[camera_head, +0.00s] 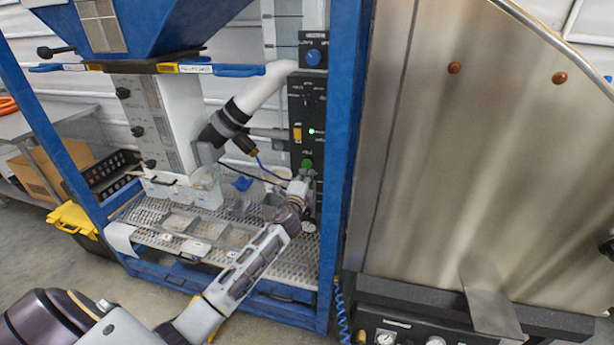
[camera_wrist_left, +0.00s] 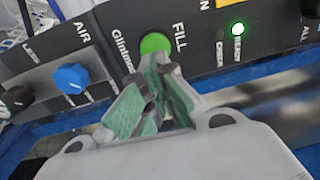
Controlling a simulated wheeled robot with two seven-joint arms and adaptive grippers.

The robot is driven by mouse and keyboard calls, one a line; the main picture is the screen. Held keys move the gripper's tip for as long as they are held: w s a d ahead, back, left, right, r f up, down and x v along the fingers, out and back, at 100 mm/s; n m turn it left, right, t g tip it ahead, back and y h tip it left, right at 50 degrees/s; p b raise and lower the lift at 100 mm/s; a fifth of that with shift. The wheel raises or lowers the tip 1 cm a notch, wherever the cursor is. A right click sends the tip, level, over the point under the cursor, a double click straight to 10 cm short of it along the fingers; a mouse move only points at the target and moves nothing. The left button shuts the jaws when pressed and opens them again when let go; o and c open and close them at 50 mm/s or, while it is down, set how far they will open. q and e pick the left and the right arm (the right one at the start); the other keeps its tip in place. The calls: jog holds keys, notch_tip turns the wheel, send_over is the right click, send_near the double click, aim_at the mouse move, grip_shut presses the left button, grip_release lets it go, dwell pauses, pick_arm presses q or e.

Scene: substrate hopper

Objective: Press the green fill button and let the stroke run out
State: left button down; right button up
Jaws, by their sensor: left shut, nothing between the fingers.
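The green fill button (camera_head: 307,163) sits low on the black control panel (camera_head: 296,105) on the hopper frame's right side. In the left wrist view the button (camera_wrist_left: 155,43), labelled FILL, shows just beyond my fingertips. My left gripper (camera_head: 305,178) is shut and empty, just below the button in the head view. In the wrist view its green-padded fingers (camera_wrist_left: 160,78) point at the button's lower edge, which they partly hide. I cannot tell whether they touch it. A small green lamp (camera_wrist_left: 238,29) beside the button is lit. My right gripper is not in view.
Blue knobs sit on the panel above (camera_head: 314,57) and beside the button (camera_wrist_left: 72,77). A blue frame post (camera_head: 342,150) stands right of the panel, with a large steel panel (camera_head: 480,150) beyond. A perforated tray (camera_head: 215,232) lies below left.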

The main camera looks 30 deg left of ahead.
pick_arm(q)
jog(key=v, duration=0.9)
jog(key=shift+s+b, duration=0.2)
jog(key=shift+b, duration=0.25)
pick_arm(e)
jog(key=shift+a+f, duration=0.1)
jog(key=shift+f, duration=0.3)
pick_arm(q)
jog(key=shift+a+f, duration=0.1)
jog(key=shift+f, duration=0.05)
